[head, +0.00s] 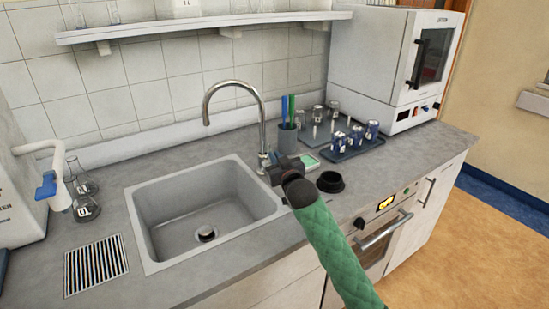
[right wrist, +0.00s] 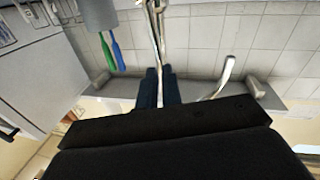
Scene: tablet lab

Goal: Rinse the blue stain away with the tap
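The chrome gooseneck tap (head: 236,86) stands behind the grey sink (head: 160,232), its spout arching over the basin. No water stream shows. The basin looks plain grey with a dark drain (head: 206,233); I can make out no blue stain. My right gripper (head: 272,166), on a green-sleeved arm, is at the tap's base and partly hides it. In the right wrist view its dark fingers (right wrist: 158,88) are a small gap apart, with a slim metal part of the tap (right wrist: 160,25) in line with the gap. Whether they grip it is unclear. My left gripper is out of view.
A cup (head: 287,140) with blue and green brushes stands close behind my right gripper. A tray (head: 352,147) with blue-marked beakers and a black round holder (head: 330,181) are to the right. Flasks (head: 85,207) and a white dispenser (head: 20,190) stand left.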

